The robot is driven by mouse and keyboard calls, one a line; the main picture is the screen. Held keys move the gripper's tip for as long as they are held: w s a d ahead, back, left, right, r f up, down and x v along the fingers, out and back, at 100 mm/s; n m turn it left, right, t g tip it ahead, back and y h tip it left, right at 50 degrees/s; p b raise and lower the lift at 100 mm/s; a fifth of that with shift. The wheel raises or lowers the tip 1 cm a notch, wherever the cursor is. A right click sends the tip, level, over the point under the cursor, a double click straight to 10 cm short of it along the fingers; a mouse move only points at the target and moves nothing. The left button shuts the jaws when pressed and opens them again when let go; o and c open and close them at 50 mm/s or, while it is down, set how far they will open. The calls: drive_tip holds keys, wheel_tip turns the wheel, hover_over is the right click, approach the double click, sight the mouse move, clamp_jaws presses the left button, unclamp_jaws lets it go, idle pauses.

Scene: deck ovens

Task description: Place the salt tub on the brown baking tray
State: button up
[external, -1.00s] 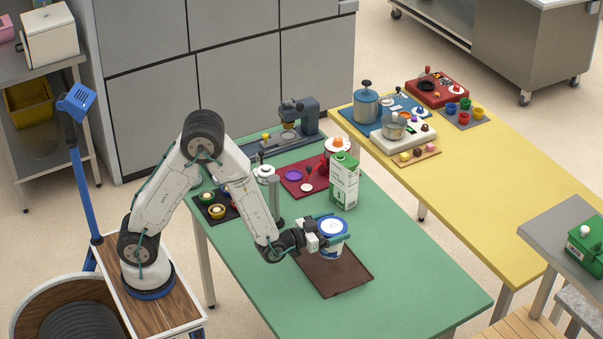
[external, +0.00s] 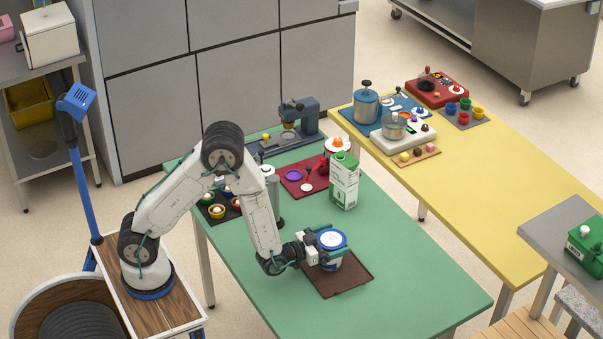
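The salt tub (external: 333,240), white with a blue rim and blue markings, is upright over the brown baking tray (external: 347,284). Its base appears to be on the tray's surface or just above it; I cannot tell which. My gripper (external: 328,245) reaches in from the left, with its fingers around the tub's side. It looks shut on the tub, though the far finger is partly hidden. The tray lies flat on the green table, with its front and right parts bare.
A green and white carton (external: 344,181) stands behind the tray. A red mat (external: 301,176) with small items and a dark tray of small bowls (external: 217,207) lie farther back. The green table (external: 425,281) is clear to the right and front.

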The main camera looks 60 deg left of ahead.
drive_tip(key=shift+r, duration=0.15)
drive_tip(key=s, duration=0.7)
drive_tip(key=shift+s+a, duration=0.25)
drive_tip(key=shift+a, duration=0.05)
